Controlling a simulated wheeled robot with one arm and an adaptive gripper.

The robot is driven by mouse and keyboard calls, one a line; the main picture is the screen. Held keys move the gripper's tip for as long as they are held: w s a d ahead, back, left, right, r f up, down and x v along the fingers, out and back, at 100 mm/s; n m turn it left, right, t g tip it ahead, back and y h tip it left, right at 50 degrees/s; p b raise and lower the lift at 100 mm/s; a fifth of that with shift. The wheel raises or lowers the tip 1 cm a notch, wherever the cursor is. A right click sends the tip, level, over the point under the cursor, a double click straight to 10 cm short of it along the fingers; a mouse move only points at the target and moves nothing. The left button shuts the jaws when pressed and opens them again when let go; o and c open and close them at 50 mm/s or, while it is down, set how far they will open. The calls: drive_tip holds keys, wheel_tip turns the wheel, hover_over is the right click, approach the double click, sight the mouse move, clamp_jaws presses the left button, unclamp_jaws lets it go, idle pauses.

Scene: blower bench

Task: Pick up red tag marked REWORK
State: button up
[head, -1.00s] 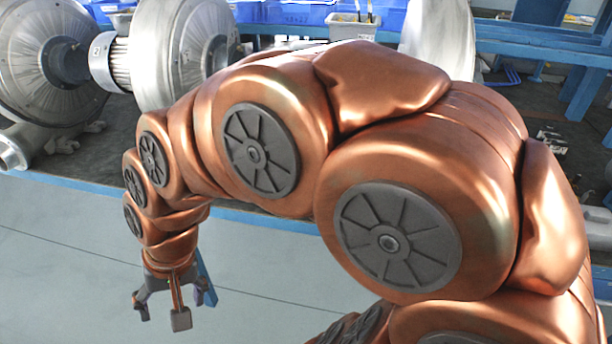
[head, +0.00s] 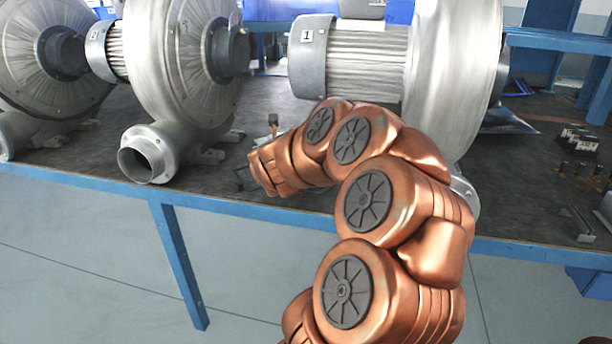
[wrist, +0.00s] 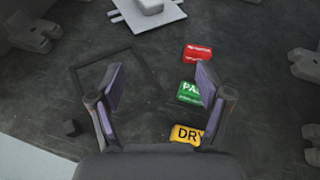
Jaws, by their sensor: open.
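In the wrist view, a red tag (wrist: 197,53) with small white lettering, too blurred to read, lies flat on the dark bench top, right of centre. A green tag (wrist: 189,92) with "PA" showing lies below it, partly covered by my right finger. A yellow tag (wrist: 187,134) marked "DRY" is lowest, also partly covered. My gripper (wrist: 160,78) is open and empty above the bench. The red tag lies beyond the fingertips, slightly toward the right finger. In the head view, my arm reaches over the bench between two blowers, and the tags cannot be made out.
A thin dark rectangular outline (wrist: 80,73) and a small black block (wrist: 71,127) lie on the bench at left. A pale square plate (wrist: 163,22) is at the top. Blower 1 (head: 355,60) stands behind my arm; another blower (head: 185,60) stands left. The bench's blue front edge (head: 110,184) is near.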

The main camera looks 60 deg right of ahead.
drive_tip(key=s+d+f+m, duration=0.1)
drive_tip(key=s+d+m+g, duration=0.1)
drive_tip(key=s+d+f+m, duration=0.1)
drive_tip(key=d, duration=0.1)
drive_tip(key=shift+s+f+g+h+b, duration=0.3)
drive_tip(key=shift+g+h, duration=0.1)
drive_tip(key=shift+w+d+f, duration=0.1)
drive_tip(key=shift+w+d, duration=0.1)
drive_tip(key=shift+d, duration=0.3)
drive_tip(key=shift+b+x, duration=0.55)
drive_tip(key=shift+x, duration=2.6)
drive_tip(key=shift+s, duration=0.1)
drive_tip(key=shift+c, duration=0.3)
drive_tip(key=c, duration=1)
